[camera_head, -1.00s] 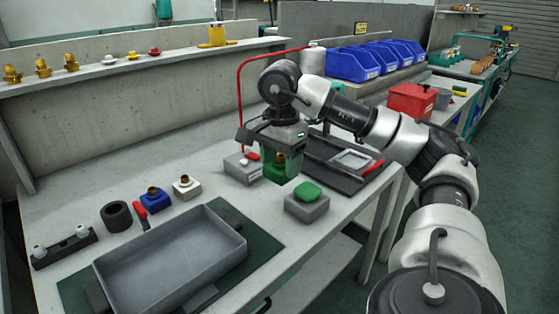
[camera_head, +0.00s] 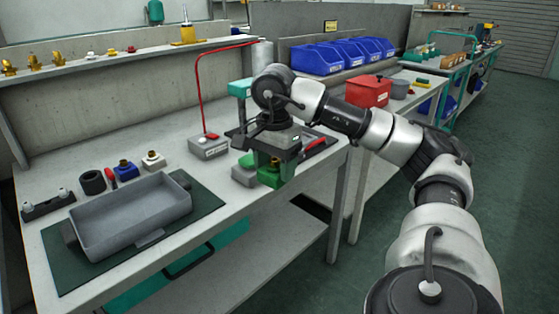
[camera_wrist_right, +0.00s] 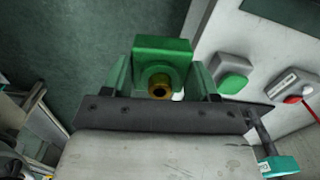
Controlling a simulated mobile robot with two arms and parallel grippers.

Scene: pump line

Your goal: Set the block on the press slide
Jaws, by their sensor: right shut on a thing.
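My right gripper (camera_head: 273,168) is shut on a green block (camera_head: 270,179) with a brass fitting in it. In the right wrist view the green block (camera_wrist_right: 165,48) sits between the two fingers, its brass bore (camera_wrist_right: 160,88) facing the camera. The block hangs in the air at the bench's front edge, over the floor in the wrist view. The press slide is mostly hidden behind my gripper and wrist; part of its dark base and a red handle (camera_head: 316,144) show to the right. My left gripper is out of view.
A grey box with a green button (camera_head: 243,172) stands just left of the block. A grey tray (camera_head: 135,225) lies on a green mat (camera_head: 205,212). A red box (camera_head: 368,91) stands on the right.

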